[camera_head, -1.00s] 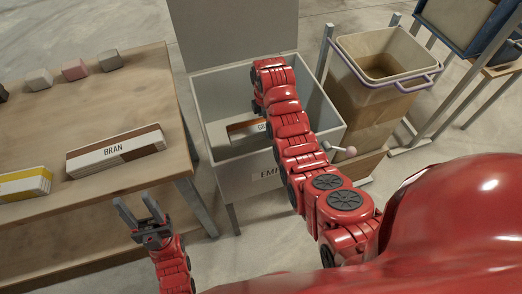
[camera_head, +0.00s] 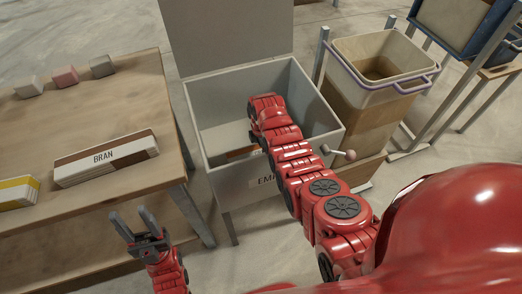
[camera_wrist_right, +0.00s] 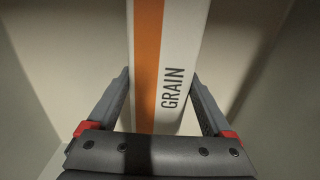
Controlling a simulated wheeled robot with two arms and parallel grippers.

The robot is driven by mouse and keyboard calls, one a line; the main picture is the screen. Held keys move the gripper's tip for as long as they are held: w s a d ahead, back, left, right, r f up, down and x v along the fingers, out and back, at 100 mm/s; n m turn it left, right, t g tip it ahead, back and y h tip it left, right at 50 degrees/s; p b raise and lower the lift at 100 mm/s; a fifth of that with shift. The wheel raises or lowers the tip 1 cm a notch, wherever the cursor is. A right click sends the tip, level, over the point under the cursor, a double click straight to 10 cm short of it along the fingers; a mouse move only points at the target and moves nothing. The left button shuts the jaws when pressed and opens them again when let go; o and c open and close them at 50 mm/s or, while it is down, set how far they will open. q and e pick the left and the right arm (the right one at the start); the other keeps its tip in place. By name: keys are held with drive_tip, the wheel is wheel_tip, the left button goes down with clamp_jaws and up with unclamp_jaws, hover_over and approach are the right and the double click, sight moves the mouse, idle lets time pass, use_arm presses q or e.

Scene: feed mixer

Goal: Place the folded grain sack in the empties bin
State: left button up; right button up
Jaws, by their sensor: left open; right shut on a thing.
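The folded grain sack (camera_wrist_right: 177,60) is white with an orange stripe and the word GRAIN. My right gripper (camera_wrist_right: 160,78) is shut on it, one finger on each side. In the head view only a small orange-brown bit of the sack (camera_head: 240,153) shows, low inside the empties bin behind its front wall. The empties bin (camera_head: 228,187) is a grey open box with its lid up and a label partly hidden by my right arm. My right arm reaches down into it and hides the gripper there. My left gripper (camera_head: 133,223) is open and empty, beside the table.
A wooden table (camera_head: 100,112) on the left holds a BRAN sack (camera_head: 105,160), a yellow-striped sack (camera_head: 16,192) and small blocks (camera_head: 65,78). A tan bin (camera_head: 375,100) with a purple rim stands right of the empties bin, close to my right arm.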

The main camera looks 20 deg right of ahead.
sight(261, 149)
drive_tip(key=shift+f, duration=0.2)
drive_tip(key=shift+f, duration=0.15)
drive_tip(key=o, duration=1.2)
wheel_tip(261, 149, up, 12)
drive_tip(key=shift+r, duration=0.25)
